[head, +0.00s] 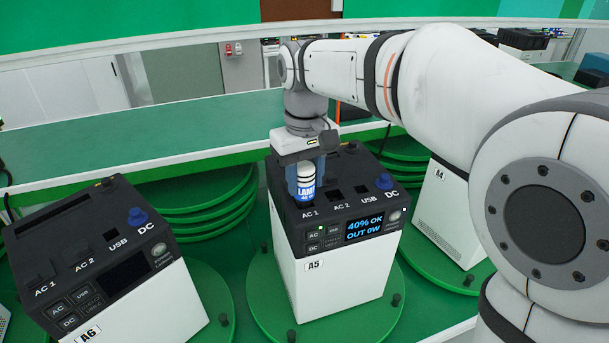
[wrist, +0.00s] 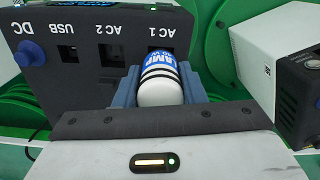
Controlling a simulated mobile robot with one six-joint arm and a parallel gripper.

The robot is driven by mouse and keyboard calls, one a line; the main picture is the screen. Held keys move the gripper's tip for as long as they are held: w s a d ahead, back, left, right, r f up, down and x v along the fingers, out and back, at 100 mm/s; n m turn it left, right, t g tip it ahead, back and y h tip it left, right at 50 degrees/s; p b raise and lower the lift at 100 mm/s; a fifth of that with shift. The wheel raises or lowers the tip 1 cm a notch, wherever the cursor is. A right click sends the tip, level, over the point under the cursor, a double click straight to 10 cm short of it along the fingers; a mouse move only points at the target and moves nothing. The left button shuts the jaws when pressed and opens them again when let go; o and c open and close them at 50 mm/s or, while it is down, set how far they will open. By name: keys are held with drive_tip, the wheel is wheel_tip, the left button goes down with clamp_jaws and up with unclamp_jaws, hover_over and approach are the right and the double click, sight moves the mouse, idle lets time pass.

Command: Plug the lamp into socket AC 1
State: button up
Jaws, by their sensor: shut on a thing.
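The lamp (head: 307,176), a white cylinder with dark bands and a blue "LAMP" label, stands upright over the AC 1 corner of power station A5 (head: 323,262). My gripper (head: 305,188) is shut on it, pointing down. In the wrist view the lamp (wrist: 158,88) sits between the blue fingers of my gripper (wrist: 160,84). Part of the dark AC 1 socket (wrist: 159,48) shows just beyond the lamp's label end. The lamp's plug is hidden, so I cannot tell whether it is in the socket. The A5 screen (head: 365,227) reads "40% OK, OUT 0W".
AC 2 (wrist: 112,54), USB (wrist: 68,53) and a blue DC knob (wrist: 30,52) lie beside AC 1. Station A6 (head: 155,307) stands at left and A4 (head: 445,215) at right behind my arm. A5 rests on a green turntable (head: 262,290) with dark pegs.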

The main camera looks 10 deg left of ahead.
drive_tip(key=shift+f+b, duration=0.35)
drive_tip(key=shift+f, duration=0.25)
drive_tip(key=o, duration=1.1)
drive_tip(key=shift+o, duration=0.2)
wheel_tip(320, 180, up, 7)
drive_tip(key=shift+r+b, duration=0.15)
drive_tip(key=shift+b, duration=0.2)
drive_tip(key=shift+d+r, duration=0.15)
drive_tip(key=s+d+f+m+t, duration=0.1)
drive_tip(key=s+d+f+m, duration=0.1)
drive_tip(key=d, duration=0.5)
drive_tip(key=s+d+f+m+t, duration=0.1)
drive_tip(key=s+d+f+m, duration=0.15)
drive_tip(key=d, duration=0.55)
drive_tip(key=s+d+f+m+t, duration=0.1)
drive_tip(key=s+d+f+m, duration=0.2)
drive_tip(key=s+d+f, duration=0.6)
wheel_tip(320, 180, down, 2)
drive_tip(key=shift+s+d+f+b, duration=0.2)
drive_tip(key=shift+d+b, duration=0.15)
drive_tip(key=shift+d, duration=0.8)
drive_tip(key=shift+m, duration=0.25)
